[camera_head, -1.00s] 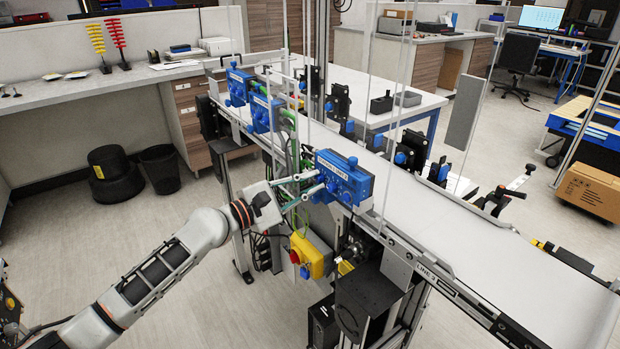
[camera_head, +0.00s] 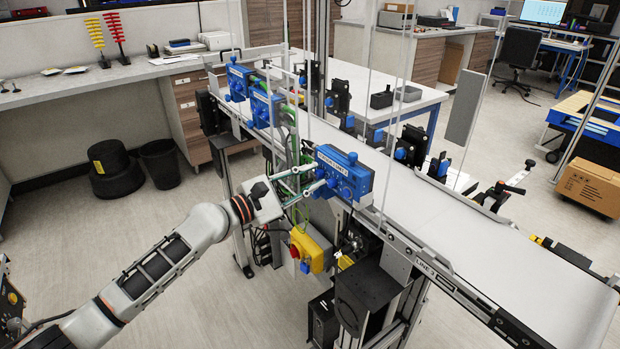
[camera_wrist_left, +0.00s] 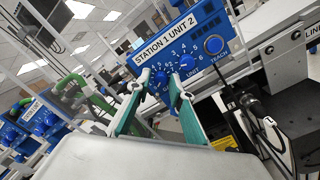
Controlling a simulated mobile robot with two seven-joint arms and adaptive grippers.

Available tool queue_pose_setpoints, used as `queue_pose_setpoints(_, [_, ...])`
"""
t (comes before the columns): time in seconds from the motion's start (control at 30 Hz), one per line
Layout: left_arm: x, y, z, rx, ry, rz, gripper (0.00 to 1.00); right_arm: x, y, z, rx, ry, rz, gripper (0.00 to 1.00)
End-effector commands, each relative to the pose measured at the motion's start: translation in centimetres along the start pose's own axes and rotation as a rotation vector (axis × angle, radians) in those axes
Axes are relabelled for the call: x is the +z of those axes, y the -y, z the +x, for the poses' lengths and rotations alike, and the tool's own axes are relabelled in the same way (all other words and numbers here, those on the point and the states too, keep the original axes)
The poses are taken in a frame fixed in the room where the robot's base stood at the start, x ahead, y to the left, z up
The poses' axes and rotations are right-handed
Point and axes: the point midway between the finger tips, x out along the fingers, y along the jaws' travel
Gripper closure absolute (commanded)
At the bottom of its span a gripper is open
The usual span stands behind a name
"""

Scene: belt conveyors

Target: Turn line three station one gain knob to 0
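The blue control box (camera_head: 345,176), labelled "STATION 1 UNIT 2" in the left wrist view (camera_wrist_left: 176,42), is mounted on the near side of the conveyor marked "LINE 3" (camera_head: 425,268). Its unit knob (camera_wrist_left: 187,65) and round teach button (camera_wrist_left: 214,45) are in plain view. My right gripper is out of view.
Two more blue boxes (camera_head: 238,84) (camera_head: 264,110) stand farther along the conveyor. A yellow box with a red button (camera_head: 308,250) hangs below my left gripper. Clear upright panels and green cables are close by. The belt (camera_head: 470,245) is empty.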

Motion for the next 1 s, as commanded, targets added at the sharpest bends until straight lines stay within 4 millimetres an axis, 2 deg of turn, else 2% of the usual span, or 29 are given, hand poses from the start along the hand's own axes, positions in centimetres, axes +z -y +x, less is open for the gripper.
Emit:
queue_pose_setpoints(0.27, [-0.1,0.1,-0.5,-0.001,-0.002,0.0,0.78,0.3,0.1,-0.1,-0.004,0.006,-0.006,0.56])
queue_pose_setpoints(0.37, [-0.2,0.1,-1.8,-0.002,-0.003,0.001,0.78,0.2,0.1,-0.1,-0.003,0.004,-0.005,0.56])
queue_pose_setpoints(0.8, [-0.1,0.1,-10.1,-0.001,-0.002,-0.002,0.78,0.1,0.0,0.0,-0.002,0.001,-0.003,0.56])
queue_pose_setpoints(1.0, [-0.1,0.0,-11.8,0.0,-0.001,0.0,0.78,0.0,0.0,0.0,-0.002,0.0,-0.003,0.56])
